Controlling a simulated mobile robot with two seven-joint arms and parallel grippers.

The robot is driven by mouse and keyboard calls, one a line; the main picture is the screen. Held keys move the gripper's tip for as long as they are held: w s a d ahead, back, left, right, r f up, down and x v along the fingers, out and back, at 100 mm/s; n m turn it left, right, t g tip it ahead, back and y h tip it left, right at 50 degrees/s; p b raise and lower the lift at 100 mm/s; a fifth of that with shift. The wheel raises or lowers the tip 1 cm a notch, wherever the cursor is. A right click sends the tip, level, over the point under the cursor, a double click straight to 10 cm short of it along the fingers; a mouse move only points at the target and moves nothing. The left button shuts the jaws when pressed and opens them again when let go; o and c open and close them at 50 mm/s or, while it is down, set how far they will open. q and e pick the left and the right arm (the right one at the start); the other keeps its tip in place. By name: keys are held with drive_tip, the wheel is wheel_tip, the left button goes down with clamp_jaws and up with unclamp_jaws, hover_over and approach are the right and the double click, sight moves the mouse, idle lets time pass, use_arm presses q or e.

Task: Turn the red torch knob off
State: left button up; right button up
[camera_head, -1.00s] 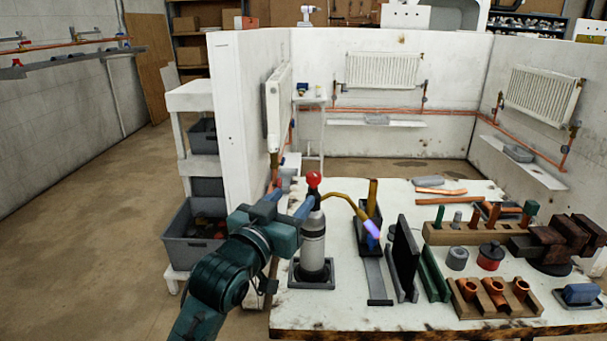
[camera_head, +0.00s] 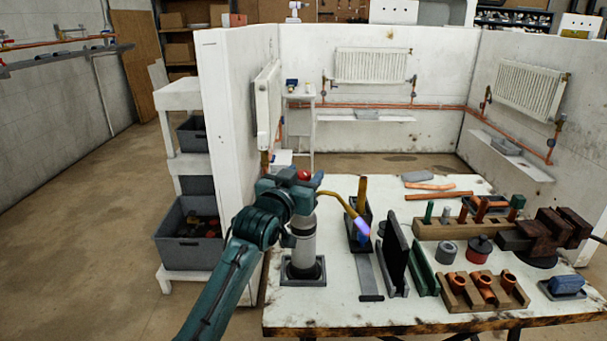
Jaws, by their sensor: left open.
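The torch (camera_head: 304,242) stands upright in a dark square holder on the white bench. Its red knob (camera_head: 304,174) is at the top, partly hidden by my gripper. A bent brass tube (camera_head: 333,203) runs from it to the right, with a blue-purple flame (camera_head: 361,226) at its tip. My left gripper (camera_head: 303,181) is open at the knob, with fingers on either side of it. I cannot tell whether they touch it. My right gripper is not in view.
A black upright plate (camera_head: 394,255) and a green one stand right of the torch. Wooden blocks (camera_head: 484,290) with copper fittings and a vise lie further right. A white partition wall (camera_head: 235,130) rises close behind my left arm. Bare benchtop (camera_head: 345,315) shows in front.

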use_arm(q)
drive_tip(key=shift+w+d, duration=0.15)
drive_tip(key=shift+w, duration=0.1)
drive_tip(key=shift+c, duration=0.3)
drive_tip(key=c, duration=0.9)
drive_tip(key=shift+r+h, duration=0.1)
drive_tip(key=shift+h, duration=0.2)
